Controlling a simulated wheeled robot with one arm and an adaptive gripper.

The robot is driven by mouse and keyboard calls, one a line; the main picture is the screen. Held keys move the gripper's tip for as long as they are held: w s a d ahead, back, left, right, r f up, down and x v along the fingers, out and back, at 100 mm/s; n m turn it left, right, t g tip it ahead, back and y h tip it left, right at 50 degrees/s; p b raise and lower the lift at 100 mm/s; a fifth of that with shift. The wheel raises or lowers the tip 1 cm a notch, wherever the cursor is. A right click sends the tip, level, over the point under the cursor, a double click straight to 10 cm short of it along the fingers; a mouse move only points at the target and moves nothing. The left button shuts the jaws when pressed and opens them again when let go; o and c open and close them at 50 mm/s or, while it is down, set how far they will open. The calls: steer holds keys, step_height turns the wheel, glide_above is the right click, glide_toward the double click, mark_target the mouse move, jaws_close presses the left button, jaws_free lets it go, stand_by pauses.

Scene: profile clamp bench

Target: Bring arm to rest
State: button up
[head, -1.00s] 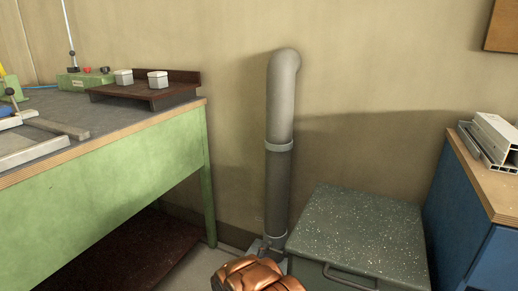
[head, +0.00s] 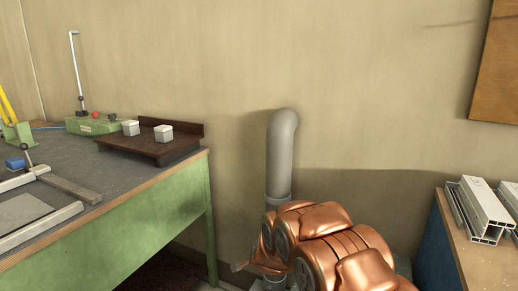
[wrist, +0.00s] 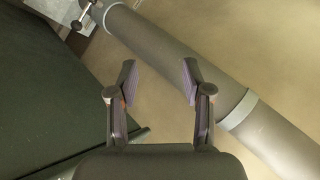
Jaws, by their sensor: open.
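My gripper (wrist: 159,76) is open and empty in the wrist view, its two fingers spread well apart. Behind the fingers a grey pipe (wrist: 185,53) runs diagonally, with a pale collar towards the right; I cannot tell how far it is from the fingertips. In the head view my copper-coloured arm (head: 335,245) is folded low, in front of the lower pipe. The fingers cannot be made out there.
The green workbench (head: 150,235) stands left, bearing a dark rack (head: 170,150) with two pale blocks. A blue cabinet with a wooden top carries metal profiles (head: 482,212) at right. A dark green chest (wrist: 45,100) fills the wrist view's left.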

steer(key=s+d+r+n+g+p, duration=0.2)
steer(key=s+r+p, duration=0.2)
steer(key=s+r, duration=0.3)
steer(key=s+d+r+n+g+y+p, duration=0.1)
steer(key=s+d+r+n+g+p, duration=0.15)
steer(key=s+r, duration=0.45)
steer(key=s+d+r+n+g+p, duration=0.1)
steer(key=s+d+r+n+p, duration=0.2)
steer(key=s+r, duration=0.4)
steer(key=s+d+r+n+g+p, duration=0.1)
steer(key=s+d+r+g+p, duration=0.1)
steer(key=s, duration=0.8)
steer(key=s+d+r+n+g+h+p, duration=0.1)
steer(key=s+d+r+p, duration=0.3)
steer(key=s, duration=0.7)
steer(key=s+d+r+n+g+p, duration=0.3)
steer(key=s+r+p, duration=0.3)
steer(key=s+r, duration=0.3)
steer(key=shift+s+d+r+h, duration=0.15)
steer(key=shift+s+d+h, duration=0.3)
steer(key=shift+s, duration=0.35)
